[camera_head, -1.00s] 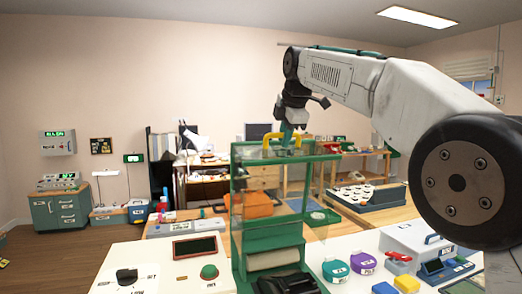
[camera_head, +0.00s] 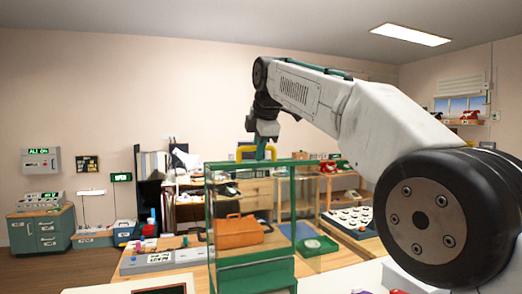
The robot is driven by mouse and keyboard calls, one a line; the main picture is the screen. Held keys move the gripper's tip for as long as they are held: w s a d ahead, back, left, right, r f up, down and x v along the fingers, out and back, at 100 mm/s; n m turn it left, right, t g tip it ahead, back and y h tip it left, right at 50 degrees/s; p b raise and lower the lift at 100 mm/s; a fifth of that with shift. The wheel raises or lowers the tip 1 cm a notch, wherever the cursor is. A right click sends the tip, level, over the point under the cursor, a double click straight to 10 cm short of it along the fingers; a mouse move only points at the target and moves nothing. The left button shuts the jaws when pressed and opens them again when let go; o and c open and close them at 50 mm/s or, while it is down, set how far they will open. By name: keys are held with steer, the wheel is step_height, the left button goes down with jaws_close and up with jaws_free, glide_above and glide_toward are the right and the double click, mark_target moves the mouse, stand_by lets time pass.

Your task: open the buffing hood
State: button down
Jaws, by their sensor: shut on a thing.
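The buffing hood (camera_head: 209,225) is a green-framed cover with clear panels, standing in front of me at the middle of the view. A yellow handle (camera_head: 274,153) sits at its top edge. My gripper (camera_head: 261,151) reaches down from my arm to this handle and is shut on it. The fingers partly hide the handle's middle. A green block (camera_head: 255,275) shows at the hood's lower part; what lies below it is cut off by the picture's bottom edge.
A shelf with papers and a tray of round white pieces (camera_head: 352,219) stand farther back. A dark screen (camera_head: 160,290) lies at the bottom left. My arm covers the right side.

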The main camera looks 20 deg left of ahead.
steer(key=c, duration=1.8)
jaws_free()
steer(key=shift+o, duration=0.2)
steer(key=shift+v, duration=3.95)
